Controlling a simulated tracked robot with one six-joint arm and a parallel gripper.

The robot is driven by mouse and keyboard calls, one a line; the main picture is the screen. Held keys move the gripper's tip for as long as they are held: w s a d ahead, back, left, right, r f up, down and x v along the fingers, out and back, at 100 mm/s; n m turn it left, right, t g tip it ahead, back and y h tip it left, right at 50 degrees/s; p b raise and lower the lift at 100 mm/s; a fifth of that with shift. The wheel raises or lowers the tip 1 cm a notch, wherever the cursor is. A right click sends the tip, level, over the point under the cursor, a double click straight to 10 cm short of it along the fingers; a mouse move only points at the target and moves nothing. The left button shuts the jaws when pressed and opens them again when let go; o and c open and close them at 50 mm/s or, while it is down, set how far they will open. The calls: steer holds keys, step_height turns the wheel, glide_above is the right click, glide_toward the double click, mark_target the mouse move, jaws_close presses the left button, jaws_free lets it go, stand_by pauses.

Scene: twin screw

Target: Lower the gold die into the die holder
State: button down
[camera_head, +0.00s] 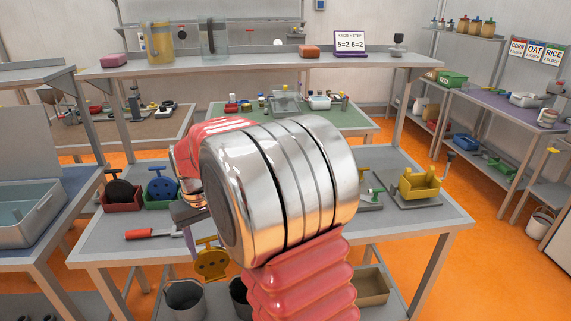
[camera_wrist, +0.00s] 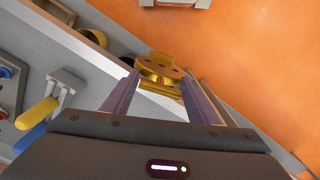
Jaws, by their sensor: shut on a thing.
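The gold die (camera_head: 211,262) is a round plate with holes and a tab on top. My gripper (camera_head: 198,236) is shut on it, and it appears at the front edge of the middle table in the head view. In the wrist view the gold die (camera_wrist: 160,71) sits between the two purple fingertips of my gripper (camera_wrist: 158,88), with the table edge and orange floor behind. I cannot identify the die holder for certain; my arm hides the table's middle. A yellow block-like fixture (camera_head: 419,184) stands on a grey plate at the table's right.
A red bin (camera_head: 120,205) and a green bin (camera_head: 160,203) hold dark and blue discs at the table's left. A red-handled tool (camera_head: 150,235) lies in front of them. Grey buckets (camera_head: 186,300) stand below. A yellow-handled fitting (camera_wrist: 38,113) shows left in the wrist view.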

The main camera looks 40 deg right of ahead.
steer(key=w+a+f+n, duration=0.1)
steer(key=w+a+f, duration=0.3)
steer(key=a+f, duration=0.3)
steer(key=a, duration=0.3)
steer(key=shift+w+f, duration=0.15)
steer(key=shift+w, duration=0.15)
